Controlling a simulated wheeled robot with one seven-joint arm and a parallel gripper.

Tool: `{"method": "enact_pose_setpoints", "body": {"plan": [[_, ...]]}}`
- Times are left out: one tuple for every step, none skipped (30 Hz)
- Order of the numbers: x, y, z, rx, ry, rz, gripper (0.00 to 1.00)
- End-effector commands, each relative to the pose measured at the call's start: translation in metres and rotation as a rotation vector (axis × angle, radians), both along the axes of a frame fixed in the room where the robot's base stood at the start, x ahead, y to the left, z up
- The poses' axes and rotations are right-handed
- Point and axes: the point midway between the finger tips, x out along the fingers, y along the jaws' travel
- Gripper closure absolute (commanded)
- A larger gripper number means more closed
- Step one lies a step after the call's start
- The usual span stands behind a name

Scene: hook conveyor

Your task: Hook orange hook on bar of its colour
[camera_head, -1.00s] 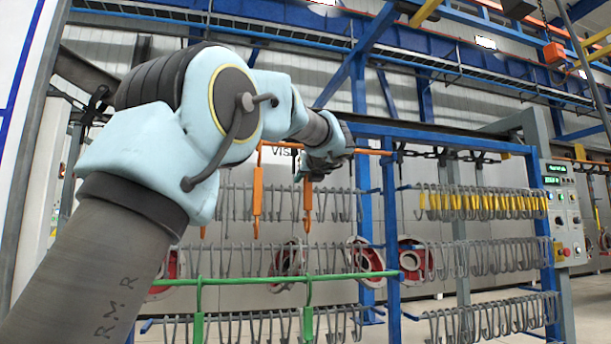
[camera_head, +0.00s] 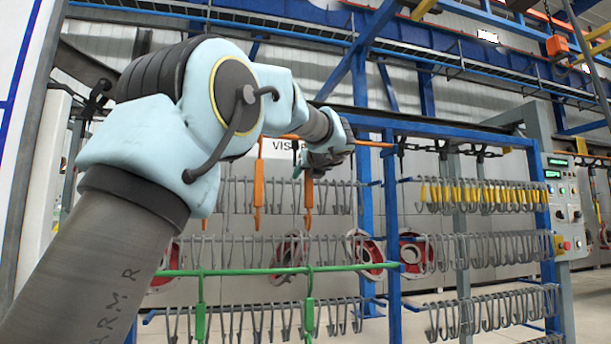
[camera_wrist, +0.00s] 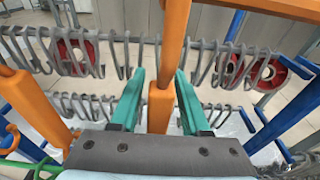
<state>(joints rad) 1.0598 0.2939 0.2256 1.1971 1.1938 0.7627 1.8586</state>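My gripper (camera_wrist: 161,82) has two teal fingers, one on each side of an orange hook (camera_wrist: 161,108). Narrow gaps show between the fingers and the hook's thick body. In the head view my gripper (camera_head: 309,168) is beside this orange hook (camera_head: 309,194), just below the orange bar (camera_head: 372,144). The hook's upper end is hidden behind my gripper there. The orange bar also shows at the upper right of the wrist view (camera_wrist: 275,8). A second orange hook (camera_head: 258,194) hangs to the left; it also shows in the wrist view (camera_wrist: 38,108).
A green bar (camera_head: 350,267) with green hooks (camera_head: 309,317) runs lower down. Racks of grey hooks (camera_head: 330,247) and yellow hooks (camera_head: 480,196) stand around it. Blue posts (camera_head: 391,220) stand to the right. Red round parts (camera_head: 365,255) are behind.

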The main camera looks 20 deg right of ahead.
Motion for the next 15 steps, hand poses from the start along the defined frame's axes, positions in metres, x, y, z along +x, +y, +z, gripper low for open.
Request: {"method": "enact_pose_setpoints", "body": {"plan": [[0.000, 0.000, 0.000, 0.000, 0.000, 0.000, 0.47], [0.000, 0.000, 0.000, 0.000, 0.000, 0.000, 0.44], [0.000, 0.000, 0.000, 0.000, 0.000, 0.000, 0.39], [0.000, 0.000, 0.000, 0.000, 0.000, 0.000, 0.38], [0.000, 0.000, 0.000, 0.000, 0.000, 0.000, 0.38], [0.000, 0.000, 0.000, 0.000, 0.000, 0.000, 0.38], [0.000, 0.000, 0.000, 0.000, 0.000, 0.000, 0.38], [0.000, 0.000, 0.000, 0.000, 0.000, 0.000, 0.38], [0.000, 0.000, -0.001, 0.000, 0.001, 0.000, 0.38], [0.000, 0.000, -0.001, 0.000, 0.001, 0.000, 0.38], [0.000, 0.000, -0.001, 0.000, 0.001, 0.000, 0.38], [-0.002, 0.000, -0.001, 0.000, 0.001, 0.000, 0.38], [-0.004, 0.000, 0.000, 0.000, 0.001, -0.001, 0.38], [-0.006, 0.000, 0.000, 0.000, 0.001, -0.002, 0.38], [-0.010, 0.000, 0.000, 0.000, 0.001, -0.003, 0.38]]}}
